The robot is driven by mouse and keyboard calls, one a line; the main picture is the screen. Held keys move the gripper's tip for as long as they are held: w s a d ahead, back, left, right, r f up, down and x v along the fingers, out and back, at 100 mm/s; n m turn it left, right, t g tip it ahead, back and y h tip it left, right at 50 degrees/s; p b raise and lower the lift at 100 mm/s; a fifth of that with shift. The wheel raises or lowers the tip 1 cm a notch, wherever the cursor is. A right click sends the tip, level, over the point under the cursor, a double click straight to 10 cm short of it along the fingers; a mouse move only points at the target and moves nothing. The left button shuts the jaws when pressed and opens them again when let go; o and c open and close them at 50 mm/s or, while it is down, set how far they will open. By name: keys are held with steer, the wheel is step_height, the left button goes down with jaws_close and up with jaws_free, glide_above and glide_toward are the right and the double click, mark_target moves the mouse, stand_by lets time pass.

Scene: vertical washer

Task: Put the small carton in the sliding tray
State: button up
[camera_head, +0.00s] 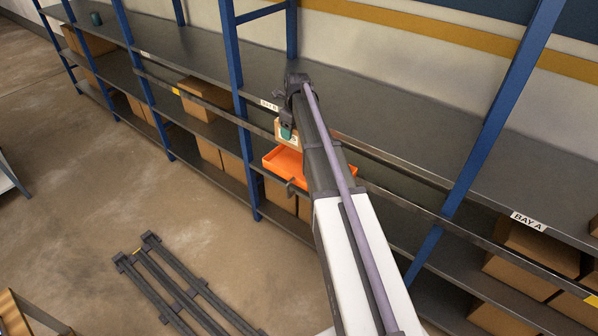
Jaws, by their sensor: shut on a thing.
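The sliding tray (318,172) is orange and shallow and juts out from the shelf rack near the middle of the view; my arm hides its right part. The small carton (294,143) is light brown and shows just above the tray's back left part. My gripper (286,133) is shut on the carton, with a teal patch showing at its tip. I cannot tell whether the carton's underside touches the tray.
A blue-framed rack with grey shelves (400,130) runs across the view, with blue uprights (237,95) beside the work area. Brown boxes (205,98) stand on lower shelves. Dark rails (185,285) lie at the lower left. The upper shelf is mostly bare.

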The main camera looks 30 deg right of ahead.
step_height(320, 180, down, 10)
steer(key=b, duration=0.8)
steer(key=shift+r, duration=0.45)
steer(key=shift+f, duration=0.25)
steer(key=o, duration=1)
steer(key=shift+r, duration=0.1)
steer(key=shift+o, duration=0.2)
